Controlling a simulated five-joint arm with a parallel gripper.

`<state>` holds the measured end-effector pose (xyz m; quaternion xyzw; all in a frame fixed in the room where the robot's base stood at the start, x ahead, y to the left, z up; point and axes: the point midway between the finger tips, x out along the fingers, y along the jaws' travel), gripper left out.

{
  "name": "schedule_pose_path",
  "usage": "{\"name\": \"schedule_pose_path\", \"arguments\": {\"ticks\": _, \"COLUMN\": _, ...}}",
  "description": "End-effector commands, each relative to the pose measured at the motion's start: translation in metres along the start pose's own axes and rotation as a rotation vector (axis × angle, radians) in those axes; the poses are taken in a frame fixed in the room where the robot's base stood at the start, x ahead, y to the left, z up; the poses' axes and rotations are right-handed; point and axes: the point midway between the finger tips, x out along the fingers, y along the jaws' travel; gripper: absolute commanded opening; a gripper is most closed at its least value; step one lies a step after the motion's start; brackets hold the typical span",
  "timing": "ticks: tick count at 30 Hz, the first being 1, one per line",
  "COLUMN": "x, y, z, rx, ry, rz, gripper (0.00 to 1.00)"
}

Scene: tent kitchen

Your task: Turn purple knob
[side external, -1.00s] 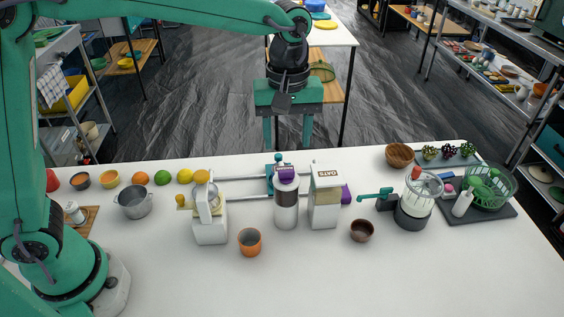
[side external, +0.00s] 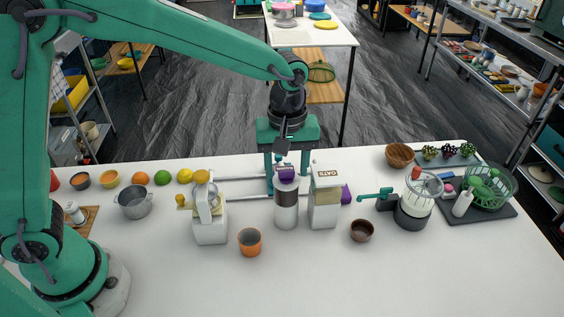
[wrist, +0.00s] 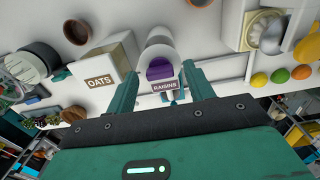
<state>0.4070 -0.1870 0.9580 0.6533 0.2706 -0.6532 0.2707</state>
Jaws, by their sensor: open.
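A white and dark canister (side external: 287,205) with a purple top (side external: 285,173) stands mid-table. In the wrist view its purple part (wrist: 160,69) shows beside a RAISINS label (wrist: 165,85). A smaller purple piece (side external: 346,194) shows at the right side of the white OATS container (side external: 324,205); whether it is a knob is too small to tell. My gripper (side external: 287,172) is open, pointing down with its fingers on either side of the raisins canister's top. In the wrist view the gripper (wrist: 159,74) has the purple part between its fingertips; contact cannot be told.
A white juicer (side external: 209,220) and orange cup (side external: 250,241) stand to the left. A brown bowl (side external: 361,230) and blender (side external: 414,205) stand to the right. Metal rails (side external: 243,196) run behind. The table front (side external: 320,285) is clear.

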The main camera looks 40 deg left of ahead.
Motion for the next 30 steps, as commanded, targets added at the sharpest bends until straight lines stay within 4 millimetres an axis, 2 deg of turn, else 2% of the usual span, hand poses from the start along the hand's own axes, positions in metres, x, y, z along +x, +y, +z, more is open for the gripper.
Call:
{"name": "schedule_pose_path", "arguments": {"ticks": 7, "x": 0.0005, "y": -0.0001, "z": 0.0, "rx": 0.0, "ry": 0.0, "rz": 0.0, "gripper": 0.53}}
{"name": "schedule_pose_path", "arguments": {"ticks": 14, "x": 0.0002, "y": -0.0001, "z": 0.0, "rx": 0.0, "ry": 0.0, "rz": 0.0, "gripper": 0.08}}
{"name": "schedule_pose_path", "arguments": {"ticks": 23, "x": -0.0001, "y": -0.0001, "z": 0.0, "rx": 0.018, "ry": 0.0, "rz": 0.0, "gripper": 0.08}}
{"name": "schedule_pose_path", "arguments": {"ticks": 30, "x": -0.0003, "y": -0.0001, "z": 0.0001, "rx": 0.102, "ry": 0.0, "rz": 0.0, "gripper": 0.08}}
